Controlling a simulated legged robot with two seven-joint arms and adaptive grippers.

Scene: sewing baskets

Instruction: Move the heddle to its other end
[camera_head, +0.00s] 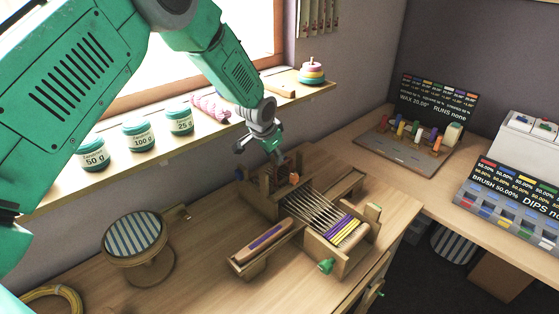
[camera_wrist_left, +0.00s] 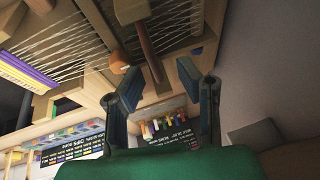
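A small wooden loom (camera_head: 357,262) stands on the table, with pale warp threads (camera_head: 312,209) and a purple and yellow woven band (camera_head: 342,228) at its near end. At its far end, dark upright slats that look like the heddle (camera_head: 281,171) stand beside an orange knob (camera_head: 294,178). The knob also shows in the left wrist view (camera_wrist_left: 120,64), near a wooden bar (camera_wrist_left: 146,48) across the threads. My left gripper (camera_head: 259,154) is just above this far end. My right gripper is out of view.
A shuttle with purple thread (camera_head: 267,238) lies in a tray left of the loom. A striped round stand (camera_head: 134,240) is further left. Jars (camera_head: 138,134) line the window shelf. A spool rack (camera_head: 410,137) stands behind right.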

